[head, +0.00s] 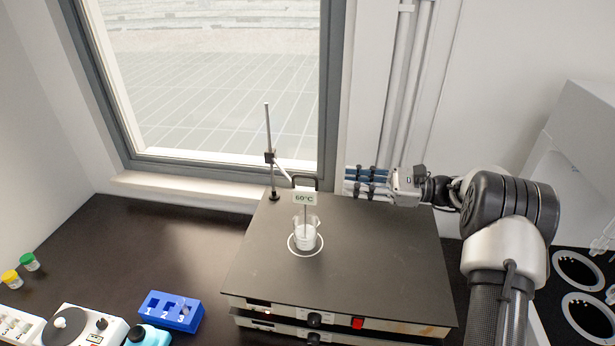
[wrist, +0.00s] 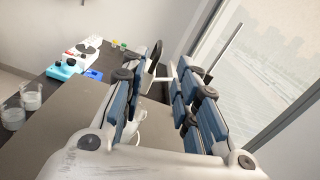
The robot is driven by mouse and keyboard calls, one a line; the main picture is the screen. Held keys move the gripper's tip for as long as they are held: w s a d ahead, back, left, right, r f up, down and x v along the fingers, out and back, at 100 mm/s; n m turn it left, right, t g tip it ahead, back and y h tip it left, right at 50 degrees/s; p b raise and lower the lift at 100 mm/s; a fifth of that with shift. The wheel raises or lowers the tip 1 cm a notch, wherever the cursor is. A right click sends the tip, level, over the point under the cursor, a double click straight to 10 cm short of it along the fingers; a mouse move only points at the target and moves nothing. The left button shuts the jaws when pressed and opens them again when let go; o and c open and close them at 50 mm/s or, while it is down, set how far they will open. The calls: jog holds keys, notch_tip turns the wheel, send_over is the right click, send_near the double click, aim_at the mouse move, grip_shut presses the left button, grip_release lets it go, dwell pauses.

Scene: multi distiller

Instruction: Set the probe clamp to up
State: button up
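The probe clamp (head: 270,158) sits partway up a thin upright metal rod (head: 267,125) at the back of a dark flat plate. Its pale cross arm slants down to the right to a black handle-shaped loop (head: 303,180). A probe with a "60°C" label (head: 305,197) hangs from there into a glass beaker (head: 305,237). My gripper (head: 347,181) is open, to the right of the loop and apart from it, pointing left. In the wrist view, the black loop (wrist: 153,66) shows between the blue-padded fingers (wrist: 168,68). The rod (wrist: 226,46) stands beyond the right finger.
The dark plate (head: 355,265) has knobs and a red switch on its front. A blue numbered rack (head: 171,311) and a white device (head: 85,328) stand at front left. A window (head: 215,80) is behind. Two beakers show at left in the wrist view (wrist: 31,96).

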aim_at(308, 176)
jog(key=a, duration=0.4)
jog(key=w+a, duration=0.1)
jog(key=a, duration=0.3)
jog(key=w+a, duration=0.1)
jog(key=a, duration=0.3)
jog(key=shift+w, duration=0.2)
jog(key=shift+d, duration=0.1)
jog(key=shift+s, duration=0.1)
grip_shut()
jog(key=shift+r, duration=0.1)
